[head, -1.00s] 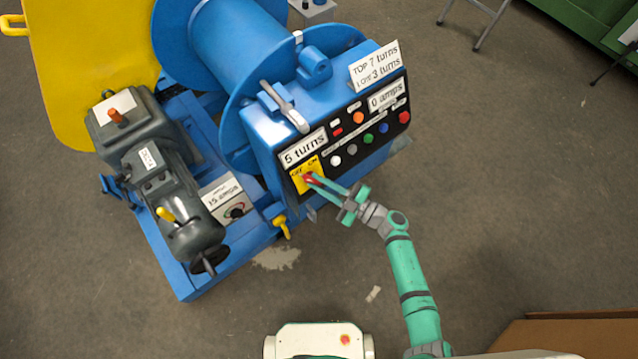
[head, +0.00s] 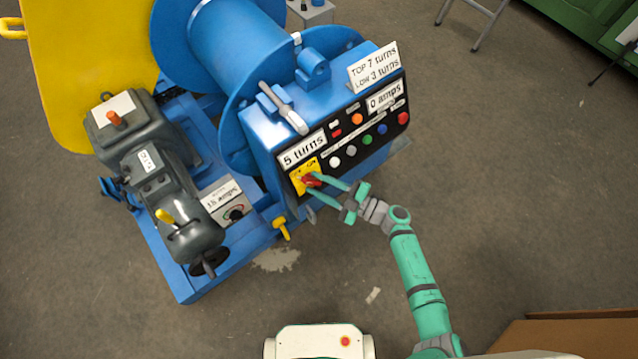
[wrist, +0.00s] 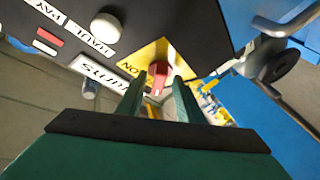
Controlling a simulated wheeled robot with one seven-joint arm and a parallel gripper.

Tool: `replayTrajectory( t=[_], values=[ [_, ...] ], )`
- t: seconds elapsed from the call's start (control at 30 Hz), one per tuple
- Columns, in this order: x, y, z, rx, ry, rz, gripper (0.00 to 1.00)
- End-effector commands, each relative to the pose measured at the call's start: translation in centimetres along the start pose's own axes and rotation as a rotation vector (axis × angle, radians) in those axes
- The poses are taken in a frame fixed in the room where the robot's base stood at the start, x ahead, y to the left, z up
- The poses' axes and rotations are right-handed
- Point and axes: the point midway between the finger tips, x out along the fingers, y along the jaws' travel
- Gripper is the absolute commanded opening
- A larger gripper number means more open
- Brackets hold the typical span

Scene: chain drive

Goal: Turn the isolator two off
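A red rotary handle (head: 309,181) sits on a yellow plate (head: 297,186) marked OFF and ON, at the lower left of the black control panel. In the wrist view the red handle (wrist: 158,73) stands out from the yellow plate (wrist: 151,54), with the ON lettering visible to its left. My gripper (head: 316,184) is open at the handle. In the wrist view my gripper (wrist: 158,82) has one green finger on each side, with visible gaps to the handle. I cannot tell exactly which mark the handle points to.
The black panel (head: 344,167) also carries several coloured buttons and a "5 turns" label (head: 304,149). A grey lever (head: 284,108) stands on the blue housing above. A yellow handle (head: 281,227) hangs below the panel's left side.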

Motion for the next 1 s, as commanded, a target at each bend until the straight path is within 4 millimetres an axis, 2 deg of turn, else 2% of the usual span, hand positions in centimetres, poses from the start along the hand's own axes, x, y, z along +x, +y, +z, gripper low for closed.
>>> replayTrajectory(
  t=[0.23,0.37,0.8,1.0],
  values=[
    [-0.1,0.1,0.1,0.001,-0.002,0.002,0.33],
    [-1.1,0.1,0.1,0.002,-0.004,0.002,0.33],
    [-8.7,0.0,0.1,0.001,-0.005,0.0,0.33],
    [-10.5,0.0,0.0,0.001,-0.002,0.001,0.33]
  ],
)
